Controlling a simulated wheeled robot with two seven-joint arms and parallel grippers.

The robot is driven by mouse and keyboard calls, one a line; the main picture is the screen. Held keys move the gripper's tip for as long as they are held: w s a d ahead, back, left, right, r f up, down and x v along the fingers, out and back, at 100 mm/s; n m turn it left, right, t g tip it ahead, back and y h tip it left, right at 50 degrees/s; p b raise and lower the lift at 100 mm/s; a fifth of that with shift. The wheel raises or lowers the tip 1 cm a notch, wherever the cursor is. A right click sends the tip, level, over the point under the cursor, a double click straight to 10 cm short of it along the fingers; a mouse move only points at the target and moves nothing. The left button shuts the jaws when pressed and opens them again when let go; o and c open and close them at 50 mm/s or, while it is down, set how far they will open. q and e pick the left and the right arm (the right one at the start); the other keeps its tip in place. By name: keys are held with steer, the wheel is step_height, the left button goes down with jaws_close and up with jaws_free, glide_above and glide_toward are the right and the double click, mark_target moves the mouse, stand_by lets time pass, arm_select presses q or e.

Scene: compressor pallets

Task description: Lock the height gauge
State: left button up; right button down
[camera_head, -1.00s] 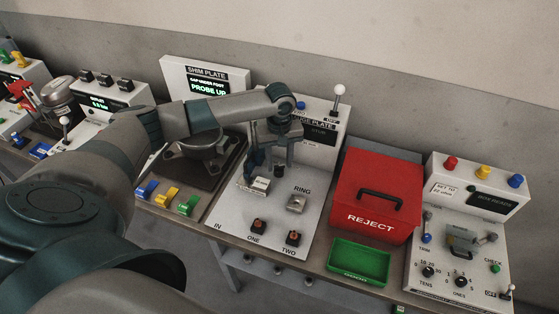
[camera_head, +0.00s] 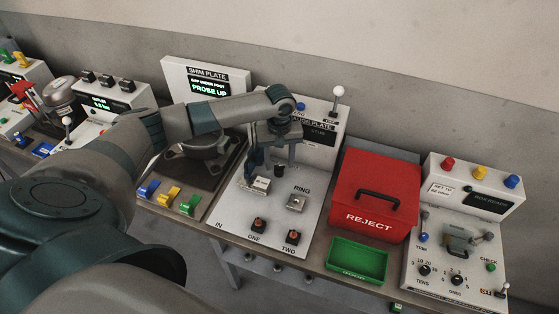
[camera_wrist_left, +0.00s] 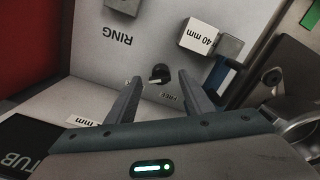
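The gauge plate (camera_head: 235,215) is a pale panel with RING, IN, ONE and TWO marked on it and an upright back with a dark display. A small black knob (camera_head: 279,171) stands on it, also seen in the left wrist view (camera_wrist_left: 160,73). A small label beside the knob is too small to read surely. My left gripper (camera_head: 266,163) is above the plate close to the knob. In the wrist view its two fingers (camera_wrist_left: 160,92) are apart, empty, with the knob showing just beyond and between their tips. A block marked 40 mm (camera_wrist_left: 203,36) sits beside it. My right gripper is not in view.
A metal block (camera_head: 297,202) sits by RING, and two dark buttons are at ONE (camera_head: 258,226) and TWO (camera_head: 292,237). A red REJECT box (camera_head: 352,207) and a green tray (camera_head: 357,262) stand to the right. A white-knobbed lever (camera_head: 337,92) rises behind.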

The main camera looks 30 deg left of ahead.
mark_target(279, 166)
arm_select(q)
steer(key=shift+r, duration=0.1)
step_height(279, 166, up, 17)
steer(key=b, duration=0.4)
stand_by(0.4)
stand_by(0.6)
